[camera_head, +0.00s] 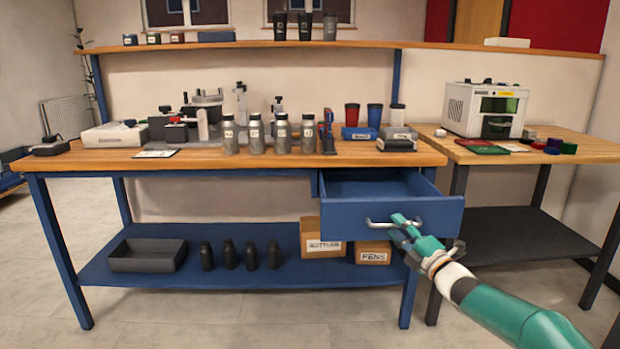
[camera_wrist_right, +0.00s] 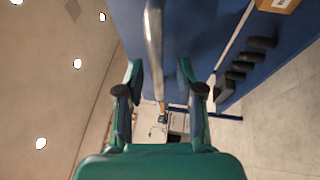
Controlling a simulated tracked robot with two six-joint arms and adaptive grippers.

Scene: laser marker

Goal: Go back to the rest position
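My right gripper (camera_head: 404,222) is at the front of the pulled-out blue drawer (camera_head: 445,214). Its fingers stand apart, as the right wrist view (camera_wrist_right: 160,75) shows. The metal drawer handle (camera_head: 380,226) lies in line with the gap between the fingers; in the right wrist view the handle (camera_wrist_right: 154,45) shows clear space on both sides. I cannot tell how deep it sits between the fingertips. The part of the drawer floor that shows looks empty. My left gripper is in neither view.
The workbench (camera_head: 250,160) carries several labelled bottles (camera_head: 255,134), cups (camera_head: 374,115) and tools. A laser marker (camera_head: 484,108) stands on the right table. Boxes (camera_head: 324,240), dark bottles and a tray (camera_head: 147,256) sit on the lower shelf. The floor in front is clear.

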